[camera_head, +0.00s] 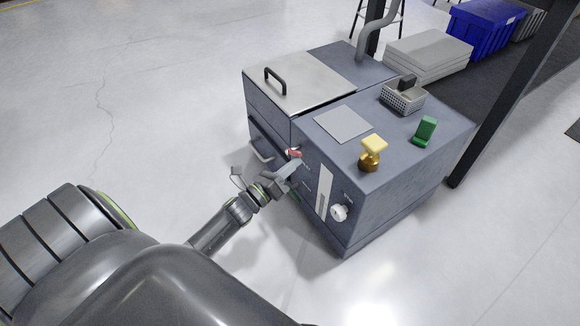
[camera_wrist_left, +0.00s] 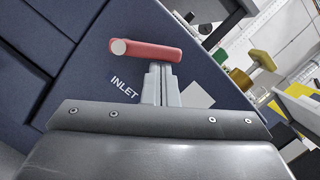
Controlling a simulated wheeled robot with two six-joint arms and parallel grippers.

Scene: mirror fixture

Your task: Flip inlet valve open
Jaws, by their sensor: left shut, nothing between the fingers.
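The inlet valve's red handle (camera_head: 294,153) is on the front face of the blue-grey machine, near its top edge. In the left wrist view the red handle (camera_wrist_left: 150,51) lies roughly crosswise, its round end toward the camera, above the white "INLET" label (camera_wrist_left: 124,87). My left gripper (camera_head: 292,168) is shut and empty, close to the handle. In the left wrist view its fingertips (camera_wrist_left: 159,68) are together at the handle's lower side and partly overlap it. I cannot tell whether they touch. My right gripper is not in view.
The machine's top (camera_head: 390,150) carries a yellow-topped brass valve (camera_head: 371,152), a green block (camera_head: 425,131) and a perforated basket (camera_head: 402,97). A white knob (camera_head: 340,212) is on its front. A black-handled lid (camera_head: 300,82) is at left. The floor in front is clear.

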